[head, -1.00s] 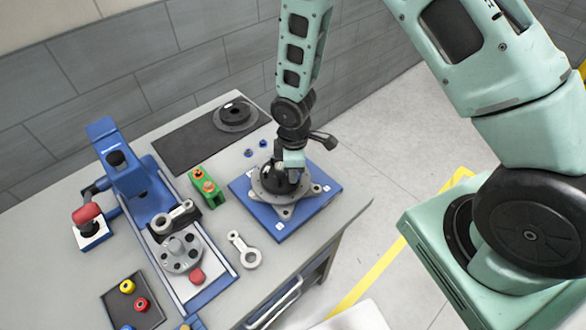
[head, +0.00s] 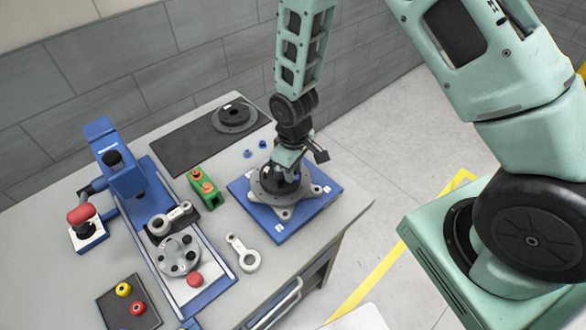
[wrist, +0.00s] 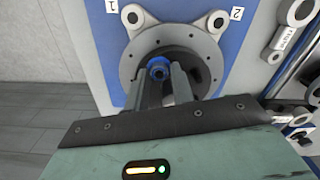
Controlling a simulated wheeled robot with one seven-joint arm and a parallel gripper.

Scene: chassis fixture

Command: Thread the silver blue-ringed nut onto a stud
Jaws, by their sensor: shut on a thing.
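My gripper (wrist: 160,76) is shut on the blue-ringed nut (wrist: 157,66). The nut shows between the fingertips in the wrist view, its blue ring facing the camera. It lies in line with the dark centre of the round grey flange (wrist: 128,68). I cannot tell whether the nut touches anything below it. In the head view the flange and its lugged grey base (head: 285,214) sit on a blue plate (head: 278,234). My gripper (head: 283,175) points down over its middle there, and the nut cannot be made out. No stud under the nut is visible.
Two small blue-ringed pieces (head: 248,153) lie on the grey table left of my gripper. A green block (head: 203,189) with orange knobs, a grey link (head: 243,253) and a blue press fixture (head: 122,165) stand further left.

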